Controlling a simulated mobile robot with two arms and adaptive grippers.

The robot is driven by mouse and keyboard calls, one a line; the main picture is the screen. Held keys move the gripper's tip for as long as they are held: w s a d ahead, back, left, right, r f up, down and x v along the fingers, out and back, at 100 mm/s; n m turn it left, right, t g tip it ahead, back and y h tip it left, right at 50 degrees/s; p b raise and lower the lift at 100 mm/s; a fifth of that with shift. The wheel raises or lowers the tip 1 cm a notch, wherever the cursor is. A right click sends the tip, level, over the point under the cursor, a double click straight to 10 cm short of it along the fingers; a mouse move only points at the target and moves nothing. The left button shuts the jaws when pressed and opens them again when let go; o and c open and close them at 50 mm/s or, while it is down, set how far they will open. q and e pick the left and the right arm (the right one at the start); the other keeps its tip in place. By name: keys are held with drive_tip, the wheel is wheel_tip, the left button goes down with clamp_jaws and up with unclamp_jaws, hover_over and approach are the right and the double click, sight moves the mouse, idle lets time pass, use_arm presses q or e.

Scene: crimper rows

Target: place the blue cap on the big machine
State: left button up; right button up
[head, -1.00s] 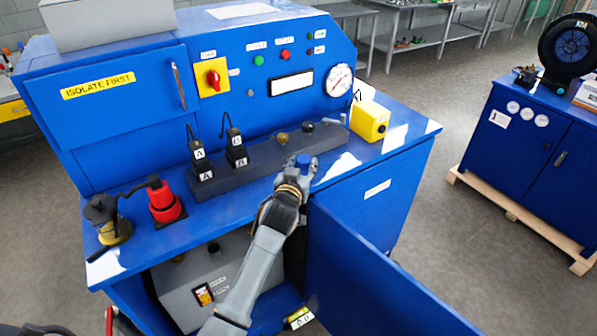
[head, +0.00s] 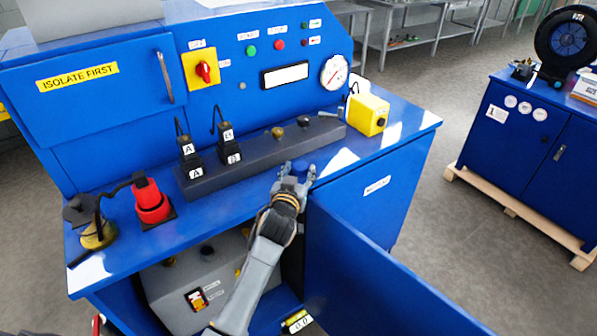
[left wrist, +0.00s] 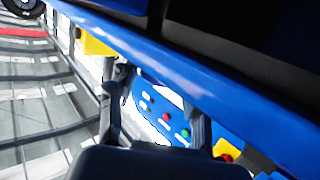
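The blue cap (head: 300,167) shows between the fingers of my left gripper (head: 298,171), at the front of the big machine's blue bench (head: 245,205), near the top corner of the open door. The gripper looks closed around the cap. Whether the cap touches the bench is unclear. In the left wrist view, the two fingers (left wrist: 158,85) stand apart and reach a blue edge; the cap cannot be made out there. The machine's upright panel (head: 245,100) carries a red switch, buttons and a gauge. My right gripper is not in view.
A dark rail (head: 260,157) with black plugs and knobs runs behind my gripper. A yellow box (head: 367,113) stands to the right, a red plug (head: 150,201) to the left. The open blue door (head: 375,265) juts forward beside my arm.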

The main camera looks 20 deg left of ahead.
use_arm(q)
drive_tip(key=shift+o, duration=0.4)
drive_tip(key=shift+w+a+f, duration=0.1)
drive_tip(key=shift+r, duration=0.4)
drive_tip(key=shift+s+f, duration=0.15)
drive_tip(key=shift+s, duration=0.25)
drive_tip(key=s+d+r+b, duration=0.1)
drive_tip(key=s+r+b, duration=0.1)
drive_tip(key=s, duration=0.9)
drive_tip(key=shift+d, duration=0.15)
drive_tip(key=shift+f, duration=0.15)
